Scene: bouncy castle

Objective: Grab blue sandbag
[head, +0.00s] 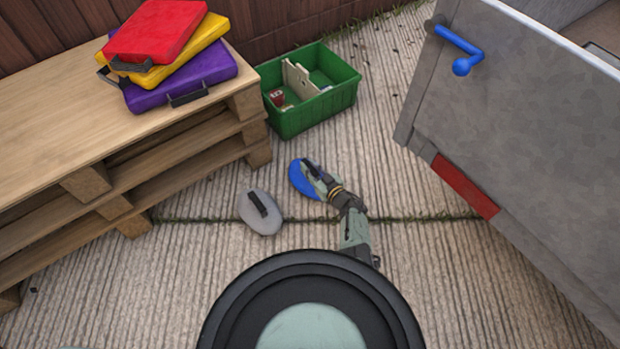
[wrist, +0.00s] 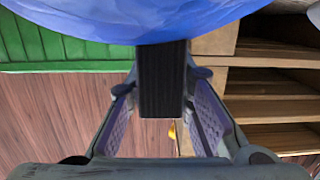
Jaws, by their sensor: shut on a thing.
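The blue sandbag (head: 302,182) is a rounded blue bag in the middle of the head view, right of the grey bag. My gripper (head: 314,174) is shut on its dark strap handle and partly covers the bag. In the wrist view the bag (wrist: 140,18) fills the top, and its black handle (wrist: 162,85) runs down between my two fingers (wrist: 162,118). I cannot tell how high the bag is above the ground.
A grey bag with a black handle (head: 260,214) lies to the left on the ribbed concrete. A green crate (head: 310,107) stands behind. A wooden pallet stack (head: 50,125) with red, yellow and purple cases (head: 180,75) is at left. A grey panel (head: 520,130) with a blue handle is at right.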

